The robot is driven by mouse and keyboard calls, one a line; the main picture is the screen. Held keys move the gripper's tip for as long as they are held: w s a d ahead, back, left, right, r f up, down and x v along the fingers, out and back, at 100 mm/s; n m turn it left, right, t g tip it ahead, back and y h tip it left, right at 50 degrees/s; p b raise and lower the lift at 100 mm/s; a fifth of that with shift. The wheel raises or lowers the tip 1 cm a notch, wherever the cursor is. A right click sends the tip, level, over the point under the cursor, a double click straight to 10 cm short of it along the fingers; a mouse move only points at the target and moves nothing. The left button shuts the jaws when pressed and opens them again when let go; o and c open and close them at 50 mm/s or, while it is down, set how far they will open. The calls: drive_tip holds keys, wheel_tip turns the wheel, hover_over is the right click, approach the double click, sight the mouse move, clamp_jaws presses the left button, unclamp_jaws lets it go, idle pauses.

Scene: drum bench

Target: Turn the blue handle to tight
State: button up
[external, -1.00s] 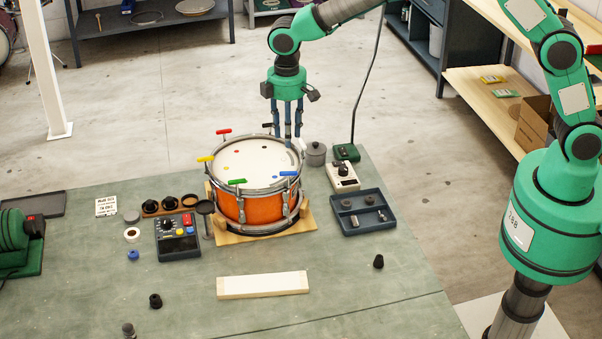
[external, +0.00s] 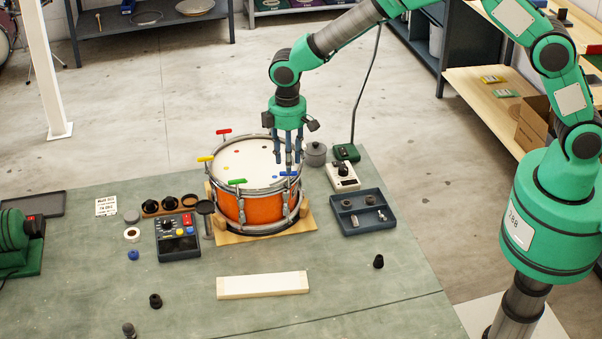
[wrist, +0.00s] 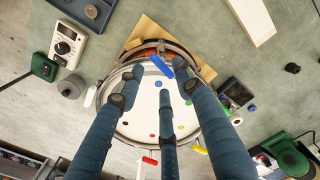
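The blue handle (external: 288,174) sits at the near right rim of the orange drum (external: 250,208), just under my fingertips. In the wrist view the blue handle (wrist: 162,66) lies slanted at the rim, beyond the fingertips and clear of them. My three-fingered gripper (external: 289,160) hangs pointing down over the right side of the white drumhead. The wrist view shows my gripper (wrist: 152,92) with its fingers spread and nothing between them. Whether a fingertip touches the handle in the external view is hard to tell.
Green (external: 237,181), yellow (external: 205,159) and red (external: 224,131) handles stand around the rim. Right of the drum are a grey lidded pot (external: 315,154), a white meter box (external: 342,177) and a blue-grey tray (external: 362,222). A dark control box (external: 177,238) stands left.

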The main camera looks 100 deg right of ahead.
sight(289, 177)
drive_tip(key=shift+f, duration=2.5)
clamp_jaws()
